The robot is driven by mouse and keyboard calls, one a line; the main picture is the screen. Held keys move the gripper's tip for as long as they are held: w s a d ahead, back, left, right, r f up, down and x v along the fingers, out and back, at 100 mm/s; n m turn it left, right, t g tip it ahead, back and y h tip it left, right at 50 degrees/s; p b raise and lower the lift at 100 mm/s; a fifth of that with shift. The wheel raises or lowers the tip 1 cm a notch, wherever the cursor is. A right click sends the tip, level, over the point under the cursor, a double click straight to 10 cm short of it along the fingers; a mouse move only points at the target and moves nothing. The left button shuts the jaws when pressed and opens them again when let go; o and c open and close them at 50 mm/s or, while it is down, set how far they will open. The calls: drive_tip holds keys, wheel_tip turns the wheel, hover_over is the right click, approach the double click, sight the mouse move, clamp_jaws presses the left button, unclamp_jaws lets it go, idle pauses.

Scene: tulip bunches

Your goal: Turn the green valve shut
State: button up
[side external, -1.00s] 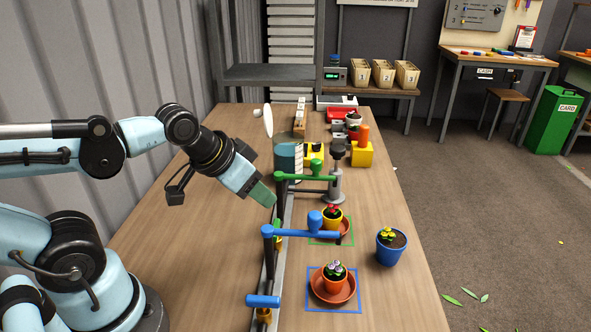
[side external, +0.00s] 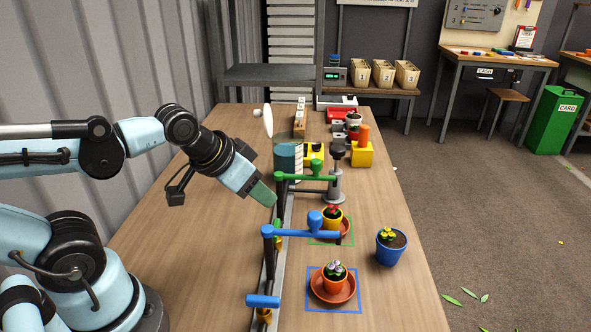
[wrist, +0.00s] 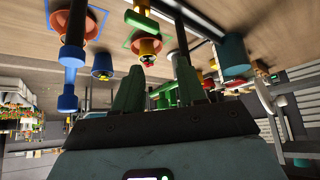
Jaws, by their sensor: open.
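The green valve handle (side external: 278,232) shows as a small green piece above brass, beside the rail and below the green spout (side external: 315,177). It is partly hidden, and I cannot tell which way it points. My gripper (side external: 270,196) slants down from the left, its tips close above and slightly left of the handle. I cannot tell whether they touch. In the wrist view its green fingers (wrist: 157,88) stand apart, with no handle clearly held between them.
The blue spout (side external: 315,234) and its blue valve handle (side external: 263,301) stand nearer the camera. Under the spouts are a yellow pot (side external: 332,219) and an orange pot (side external: 334,283) on saucers. A blue pot (side external: 391,247) stands right. The table's left side is clear.

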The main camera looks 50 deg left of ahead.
sight(275, 227)
wheel_tip(275, 227, up, 4)
drive_tip(key=w+d+n+g, duration=0.2)
drive_tip(key=w+n+g, duration=0.1)
drive_tip(key=n+g, duration=0.5)
drive_tip(key=shift+n+t, duration=0.3)
drive_tip(key=shift+t, duration=0.2)
drive_tip(key=shift+s+a+f, duration=0.1)
drive_tip(key=shift+f, duration=2.9)
drive_tip(key=shift+s+f, duration=0.1)
drive_tip(key=shift+f, duration=2.85)
clamp_jaws()
